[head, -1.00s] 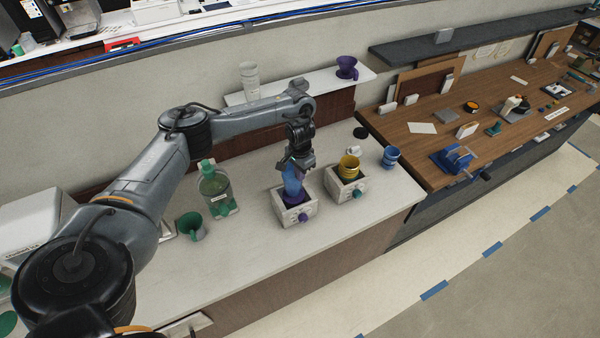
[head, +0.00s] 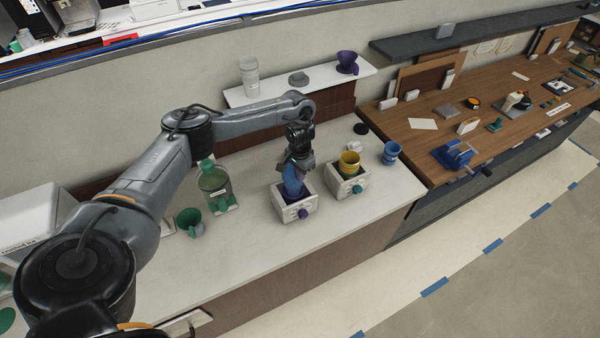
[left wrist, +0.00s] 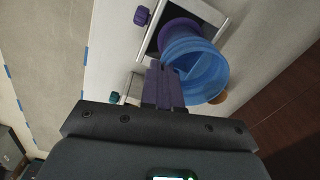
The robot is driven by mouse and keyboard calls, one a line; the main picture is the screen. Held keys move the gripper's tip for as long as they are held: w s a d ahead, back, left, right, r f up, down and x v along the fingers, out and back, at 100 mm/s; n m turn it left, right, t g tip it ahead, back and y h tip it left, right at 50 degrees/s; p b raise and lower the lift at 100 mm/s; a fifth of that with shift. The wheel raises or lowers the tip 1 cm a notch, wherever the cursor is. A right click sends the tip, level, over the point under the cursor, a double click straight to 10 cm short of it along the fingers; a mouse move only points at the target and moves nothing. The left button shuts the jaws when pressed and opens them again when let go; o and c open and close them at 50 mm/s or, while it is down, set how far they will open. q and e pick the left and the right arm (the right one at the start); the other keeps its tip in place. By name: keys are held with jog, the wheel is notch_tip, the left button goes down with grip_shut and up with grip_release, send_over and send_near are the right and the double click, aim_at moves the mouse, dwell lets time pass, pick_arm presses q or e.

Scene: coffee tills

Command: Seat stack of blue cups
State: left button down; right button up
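A blue cup stack (head: 294,187) stands tilted in the white box with the purple knob (head: 299,211). In the left wrist view the open mouth of the blue cups (left wrist: 204,72) overlaps a purple cup (left wrist: 178,32) in the same box. My left gripper (head: 296,167) is at the top of the blue cups. Its fingers (left wrist: 164,84) are close together at the cup rim and look shut on it. How deep the cups sit is hidden. Another blue cup stack (head: 391,153) stands on the counter at the right. My right gripper is not in view.
A second white box (head: 347,186) beside it holds a yellow cup (head: 349,163). The raised shelf (head: 322,82) behind holds pale cups and a purple cup (head: 347,62). The front counter strip is clear.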

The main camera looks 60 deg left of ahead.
aim_at(300, 187)
pick_arm(q)
jog(key=shift+f+b, duration=1.9)
jog(key=shift+f, duration=2.05)
jog(key=c, duration=1)
grip_release()
jog(key=shift+r, duration=0.1)
notch_tip(300, 187, up, 6)
jog(key=p, duration=0.6)
jog(key=shift+r, duration=1)
